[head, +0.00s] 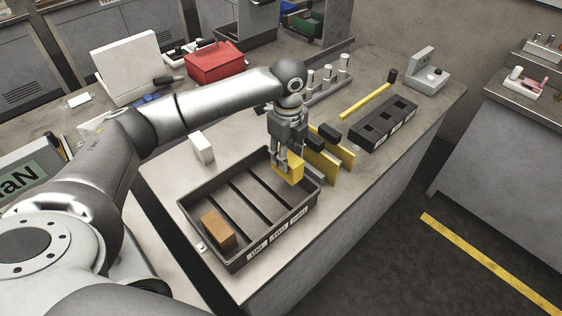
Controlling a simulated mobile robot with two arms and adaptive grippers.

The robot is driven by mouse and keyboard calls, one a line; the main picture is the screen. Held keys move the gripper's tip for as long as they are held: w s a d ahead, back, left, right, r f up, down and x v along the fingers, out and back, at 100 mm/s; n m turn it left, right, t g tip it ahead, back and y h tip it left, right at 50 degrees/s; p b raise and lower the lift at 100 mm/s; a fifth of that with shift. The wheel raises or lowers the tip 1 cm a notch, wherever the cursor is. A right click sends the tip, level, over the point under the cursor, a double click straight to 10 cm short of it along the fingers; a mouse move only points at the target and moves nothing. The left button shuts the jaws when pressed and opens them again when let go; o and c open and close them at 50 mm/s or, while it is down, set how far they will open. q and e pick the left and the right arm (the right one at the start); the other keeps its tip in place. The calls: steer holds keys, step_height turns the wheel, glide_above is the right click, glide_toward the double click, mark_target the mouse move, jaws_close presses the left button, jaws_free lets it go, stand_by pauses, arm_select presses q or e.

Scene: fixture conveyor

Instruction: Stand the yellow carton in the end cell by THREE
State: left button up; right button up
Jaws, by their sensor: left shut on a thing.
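The yellow carton (291,171) is held in my left gripper (287,155), which is shut on it and points down. They are at the right end of the dark divided tray (236,264), over or in the end cell on the THREE side. I cannot tell if the carton touches the tray floor. The tray's front wall carries the labels ONE, TWO and THREE (299,215). A brown carton (217,230) stands in the opposite end cell, by ONE. My right gripper is not in view.
Yellow upright plates with black tops (330,160) stand close to the tray's right side. A white block (203,147) is behind the tray. A black rack (382,124) and a yellow bar (364,102) lie further right. The middle cells look empty.

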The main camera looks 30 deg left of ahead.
arm_select(q)
steer(key=shift+a+f, duration=0.3)
steer(key=shift+f, duration=0.05)
steer(key=f+p, duration=0.1)
steer(key=a+f, duration=0.1)
steer(key=f, duration=0.1)
steer(key=shift+a+f+p, duration=0.15)
steer(key=shift+f+p, duration=0.1)
steer(key=shift+p, duration=0.15)
steer(key=shift+f, duration=0.45)
steer(key=shift+f, duration=0.1)
steer(key=o, duration=1.1)
steer(key=shift+o, duration=0.2)
